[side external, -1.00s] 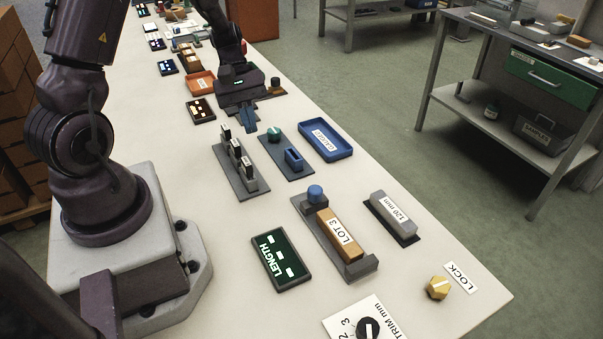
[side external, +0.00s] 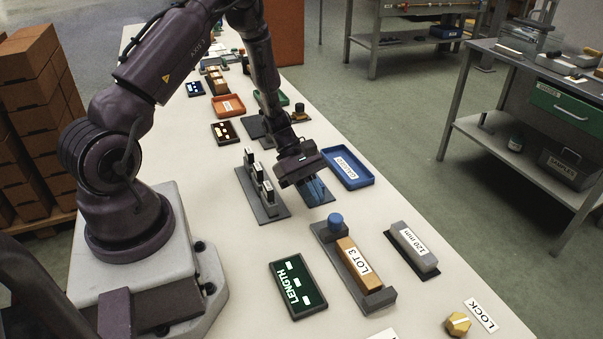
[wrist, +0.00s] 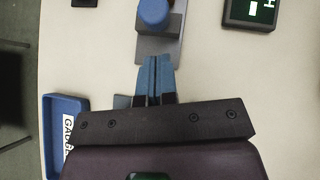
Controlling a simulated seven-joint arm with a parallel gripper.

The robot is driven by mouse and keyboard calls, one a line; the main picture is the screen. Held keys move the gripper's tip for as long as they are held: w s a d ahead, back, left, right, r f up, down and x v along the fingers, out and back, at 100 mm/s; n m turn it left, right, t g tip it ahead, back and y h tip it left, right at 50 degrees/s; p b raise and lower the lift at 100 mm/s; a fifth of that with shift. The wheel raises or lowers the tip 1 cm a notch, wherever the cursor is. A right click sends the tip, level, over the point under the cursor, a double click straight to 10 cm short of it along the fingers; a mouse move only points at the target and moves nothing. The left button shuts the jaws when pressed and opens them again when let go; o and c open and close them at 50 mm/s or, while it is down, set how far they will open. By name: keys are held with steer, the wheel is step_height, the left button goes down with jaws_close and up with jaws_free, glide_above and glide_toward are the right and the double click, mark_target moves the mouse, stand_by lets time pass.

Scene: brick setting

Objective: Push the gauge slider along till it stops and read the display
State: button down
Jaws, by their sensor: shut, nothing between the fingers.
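The gauge (side external: 321,232) is a grey base with an orange-brown brick labelled LOT 3 (side external: 349,255) lying between a raised near end and the slider. The slider has a round blue knob (side external: 335,220) at the far end; the knob also shows at the top of the wrist view (wrist: 153,12). The dark LENGTH display (side external: 290,287) shows white bars and no readable number. My gripper (side external: 322,197) is shut and empty, its blue fingertips a little beyond the knob and apart from it. In the wrist view its fingers (wrist: 155,78) point towards the knob.
A grey 120 mm block (side external: 414,248) lies right of the gauge. A yellow knob (side external: 458,324) sits by the LOCK label (side external: 481,315). A blue tray (side external: 362,181) and a rack of upright pieces (side external: 262,208) flank my gripper. Bare table surrounds the display.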

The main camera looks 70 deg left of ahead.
mark_target(330, 216)
steer(key=shift+w+d, duration=0.2)
steer(key=shift+d, duration=0.5)
steer(key=shift+w+d, duration=0.2)
steer(key=shift+d, duration=0.5)
steer(key=shift+d+r, duration=0.1)
steer(key=d, duration=0.5)
steer(key=shift+s, duration=0.1)
steer(key=a, duration=0.4)
steer(key=s+a, duration=0.1)
steer(key=a, duration=0.1)
steer(key=shift+a+r, duration=0.2)
steer(key=shift+r, duration=0.05)
steer(key=v, duration=0.9)
steer(key=shift+a, duration=0.15)
